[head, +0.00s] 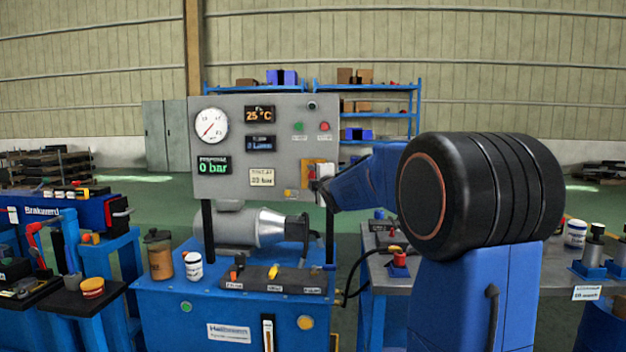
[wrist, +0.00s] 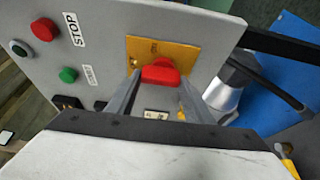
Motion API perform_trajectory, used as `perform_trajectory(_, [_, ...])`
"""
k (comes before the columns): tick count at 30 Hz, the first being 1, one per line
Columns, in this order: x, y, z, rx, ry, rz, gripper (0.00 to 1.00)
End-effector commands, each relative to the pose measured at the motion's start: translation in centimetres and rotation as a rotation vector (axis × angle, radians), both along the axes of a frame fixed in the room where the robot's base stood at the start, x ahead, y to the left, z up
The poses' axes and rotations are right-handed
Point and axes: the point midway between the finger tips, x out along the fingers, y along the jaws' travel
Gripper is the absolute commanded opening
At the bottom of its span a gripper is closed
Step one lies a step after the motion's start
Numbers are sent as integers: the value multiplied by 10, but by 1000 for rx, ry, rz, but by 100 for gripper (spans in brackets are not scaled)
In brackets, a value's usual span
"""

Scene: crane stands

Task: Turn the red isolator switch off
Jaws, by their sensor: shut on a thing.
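The red isolator switch handle (wrist: 160,72) sits on a yellow plate (wrist: 188,54) on the grey panel, near the top middle of the wrist view. My gripper (wrist: 158,76) has its two grey fingers on either side of the red handle and is shut on it. In the head view my gripper (head: 322,186) reaches the lower right of the grey panel (head: 232,158). The switch plate (head: 306,174) is partly hidden there by my gripper and arm.
A red STOP button (wrist: 44,29) and a green button (wrist: 68,75) are on the same panel. Below the panel are a grey motor (head: 228,228) and a blue bench (head: 190,312) with small levers. Another grey-topped bench (head: 390,280) stands to the right.

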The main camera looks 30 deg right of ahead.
Motion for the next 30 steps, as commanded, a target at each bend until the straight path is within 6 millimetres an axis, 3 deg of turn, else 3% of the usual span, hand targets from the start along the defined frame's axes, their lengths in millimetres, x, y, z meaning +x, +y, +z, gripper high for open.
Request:
perform_trajectory(7, [0,1,-1,-1,2,1,24])
perform_trajectory(8, [0,1,-1,-1,2,1,52])
perform_trajectory(10, [0,1,-1,-1,1,1,66])
perform_trajectory(22, [-5,1,0,0,0,0,66])
perform_trajectory(30, [-41,8,1,-2,-1,0,66])
